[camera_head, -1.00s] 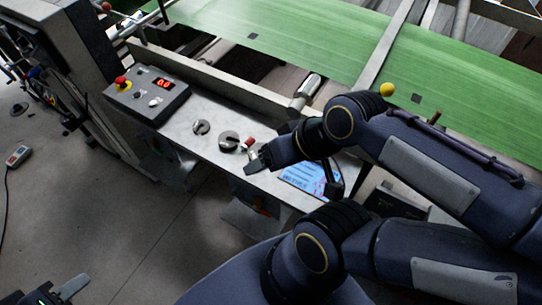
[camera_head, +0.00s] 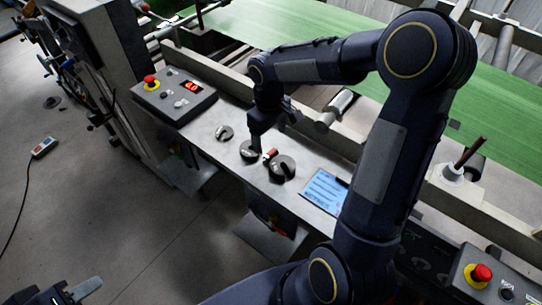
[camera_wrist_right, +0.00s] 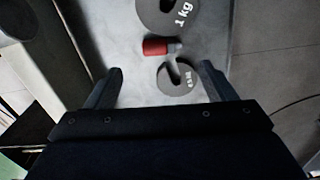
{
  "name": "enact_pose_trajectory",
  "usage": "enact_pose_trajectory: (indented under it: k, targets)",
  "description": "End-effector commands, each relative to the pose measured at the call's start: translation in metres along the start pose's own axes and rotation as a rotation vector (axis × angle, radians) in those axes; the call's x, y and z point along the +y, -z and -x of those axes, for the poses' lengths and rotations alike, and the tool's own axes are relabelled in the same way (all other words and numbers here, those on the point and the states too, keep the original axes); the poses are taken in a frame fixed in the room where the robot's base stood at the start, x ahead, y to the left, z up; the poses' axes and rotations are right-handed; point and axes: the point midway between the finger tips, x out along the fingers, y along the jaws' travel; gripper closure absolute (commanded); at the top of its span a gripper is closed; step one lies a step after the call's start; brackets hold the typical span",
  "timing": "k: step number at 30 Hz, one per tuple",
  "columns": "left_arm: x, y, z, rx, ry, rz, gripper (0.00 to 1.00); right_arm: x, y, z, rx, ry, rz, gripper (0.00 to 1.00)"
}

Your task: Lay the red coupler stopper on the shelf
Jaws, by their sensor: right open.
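The red coupler stopper (camera_head: 270,154) lies on its side on the grey metal ledge (camera_head: 217,112), between two slotted discs. In the right wrist view the stopper (camera_wrist_right: 156,46) shows its red body and a short grey end, lying ahead of the fingers. My right gripper (camera_head: 264,137) is above the ledge beside the stopper, pointing down. My left gripper (camera_head: 84,290) is partly in view at the bottom left, away from the ledge; only one finger shows clearly. I cannot tell which surface is the shelf.
Slotted weights lie around the stopper: a 1 kg disc (camera_wrist_right: 171,12), a smaller disc (camera_wrist_right: 181,82) and another disc (camera_head: 224,132). A control box (camera_head: 174,95) with a red button stands left. A blue screen (camera_head: 324,190) is set right. A green belt (camera_head: 300,25) runs behind.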

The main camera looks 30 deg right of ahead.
Motion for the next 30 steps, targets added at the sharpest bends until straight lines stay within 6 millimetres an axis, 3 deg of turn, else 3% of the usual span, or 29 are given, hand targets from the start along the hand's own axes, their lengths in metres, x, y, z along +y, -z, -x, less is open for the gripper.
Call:
enact_pose_trajectory:
  k: [14, 23, 30]
  targets:
    - [0.001, 0.001, 0.002, 0.000, 0.000, 0.000, 0.64, -0.004, -0.004, -0.063, -0.002, 0.003, 0.000, 0.23]
    - [0.001, 0.001, 0.002, 0.000, 0.000, 0.000, 0.64, -0.004, -0.004, -0.069, 0.001, 0.001, -0.001, 0.23]
    - [0.001, 0.001, 0.002, 0.000, 0.000, 0.000, 0.64, -0.004, -0.004, -0.069, 0.001, 0.001, -0.001, 0.50]
